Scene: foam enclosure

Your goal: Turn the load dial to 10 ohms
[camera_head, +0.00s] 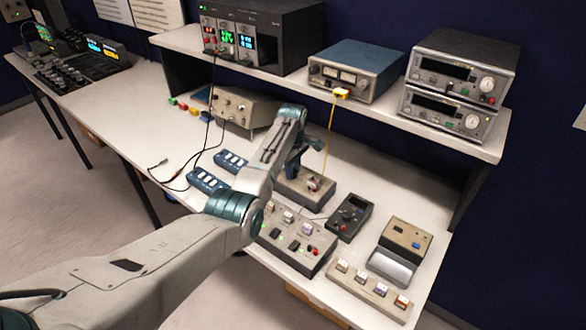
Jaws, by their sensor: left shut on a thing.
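A small grey box (322,197) with a knob on top stands on the bench near the middle of the camera_head view. It appears to be the load box. Its dial (314,184) is small, and its markings are too small to read. My left arm comes in from the lower left, bends up and over the bench, and its wrist points down at this box. My left gripper (306,176) is at the box top by the dial, shut on what appears to be the dial. The fingertips are partly hidden by my own arm. My right gripper is not in view.
A grey panel box (298,244) with switches stands in front, and a dark handheld meter (349,217) lies to the right. A beige instrument (240,108) stands behind left. The upper shelf (396,112) carries several instruments. A yellow lead (328,135) hangs down near my wrist.

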